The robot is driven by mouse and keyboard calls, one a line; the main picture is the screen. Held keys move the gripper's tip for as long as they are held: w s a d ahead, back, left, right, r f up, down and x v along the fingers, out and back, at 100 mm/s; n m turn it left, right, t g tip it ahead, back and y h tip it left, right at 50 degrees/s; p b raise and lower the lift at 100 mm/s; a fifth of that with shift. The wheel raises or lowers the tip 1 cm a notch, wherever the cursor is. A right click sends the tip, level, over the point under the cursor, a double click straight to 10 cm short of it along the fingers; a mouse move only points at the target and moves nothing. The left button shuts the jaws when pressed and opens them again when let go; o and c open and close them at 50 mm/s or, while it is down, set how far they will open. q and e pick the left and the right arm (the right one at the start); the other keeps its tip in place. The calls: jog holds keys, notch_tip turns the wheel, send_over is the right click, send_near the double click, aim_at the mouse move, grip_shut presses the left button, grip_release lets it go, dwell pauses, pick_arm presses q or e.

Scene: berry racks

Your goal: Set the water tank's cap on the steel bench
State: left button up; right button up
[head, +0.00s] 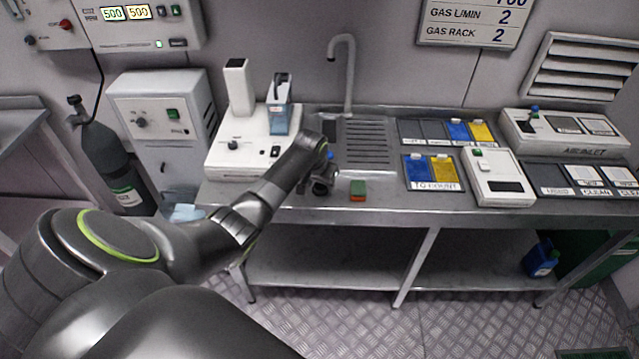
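The water tank (279,117) looks like the small blue-grey container standing on the white machine (236,150) at the bench's left end. Its top is dark, and I cannot tell whether that is the cap. The steel bench (385,210) runs along the wall. My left arm reaches in from the left, and my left gripper (320,187) is low over the bench's front part, right of the machine. The fingers are small and dark, so I cannot make out their opening or any held cap. A small blue patch shows at the wrist. My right gripper is out of view.
A green-and-orange sponge (358,190) lies just right of the gripper. Behind are a sink drainer (362,152) and a tall tap (347,75). Blue and yellow trays (432,173) and a white scale-like device (492,178) fill the bench's right side.

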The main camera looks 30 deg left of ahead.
pick_arm(q)
jog(key=v, duration=1.2)
jog(key=shift+r, duration=0.2)
